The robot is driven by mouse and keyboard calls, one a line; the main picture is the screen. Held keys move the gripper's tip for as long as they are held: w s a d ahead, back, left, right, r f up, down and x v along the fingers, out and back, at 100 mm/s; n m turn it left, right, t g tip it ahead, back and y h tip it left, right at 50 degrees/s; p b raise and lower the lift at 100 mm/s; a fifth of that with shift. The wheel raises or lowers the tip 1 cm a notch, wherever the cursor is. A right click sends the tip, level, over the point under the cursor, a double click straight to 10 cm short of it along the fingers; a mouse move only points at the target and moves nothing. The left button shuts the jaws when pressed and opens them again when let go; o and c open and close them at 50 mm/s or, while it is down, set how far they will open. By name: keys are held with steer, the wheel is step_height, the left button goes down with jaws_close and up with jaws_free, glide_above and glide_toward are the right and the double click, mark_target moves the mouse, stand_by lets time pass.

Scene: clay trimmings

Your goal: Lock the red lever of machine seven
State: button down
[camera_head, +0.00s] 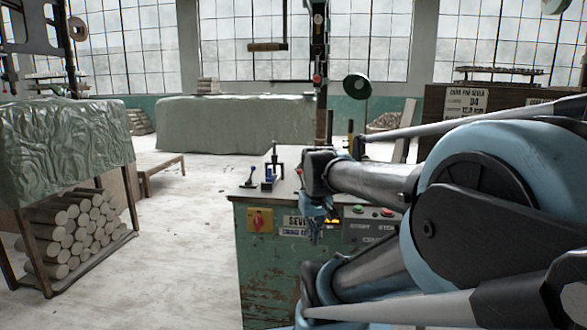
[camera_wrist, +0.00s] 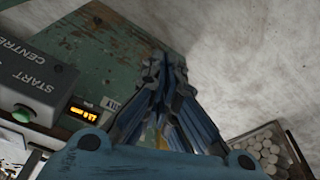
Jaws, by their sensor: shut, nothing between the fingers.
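Machine seven is the green, worn cabinet (camera_head: 275,275) in the middle of the head view, with a sign (camera_head: 297,221) partly reading "SEVE". A red rotary lever on a yellow plate (camera_head: 259,219) sits at the upper left of its front. My gripper (camera_head: 315,232) hangs in front of the cabinet, to the right of the red lever and apart from it in the picture. In the wrist view my gripper (camera_wrist: 163,68) has its fingers together with nothing between them. I cannot make out the red lever in the wrist view.
A grey control box (camera_head: 372,223) with buttons is right of the sign; its green start button (camera_wrist: 22,115) shows in the wrist view. A blue-handled lever (camera_head: 251,177) stands on the cabinet top. A rack of clay logs (camera_head: 75,240) stands left, with open floor between.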

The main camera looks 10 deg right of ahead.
steer(key=w+r+n, duration=0.1)
steer(key=w+r, duration=0.6)
steer(key=w, duration=0.3)
steer(key=w+r, duration=0.6)
steer(key=w, duration=0.3)
step_height(320, 180, up, 6)
steer(key=n+h, duration=0.1)
steer(key=n, duration=0.1)
glide_above(301, 178)
steer(key=w+a, duration=0.5)
steer(key=w, duration=0.1)
steer(key=shift+s+d+f, duration=0.15)
steer(key=shift+d+f, duration=0.05)
step_height(301, 178, down, 9)
steer(key=s+d, duration=0.1)
steer(key=d, duration=0.1)
steer(key=shift+s+d, duration=0.25)
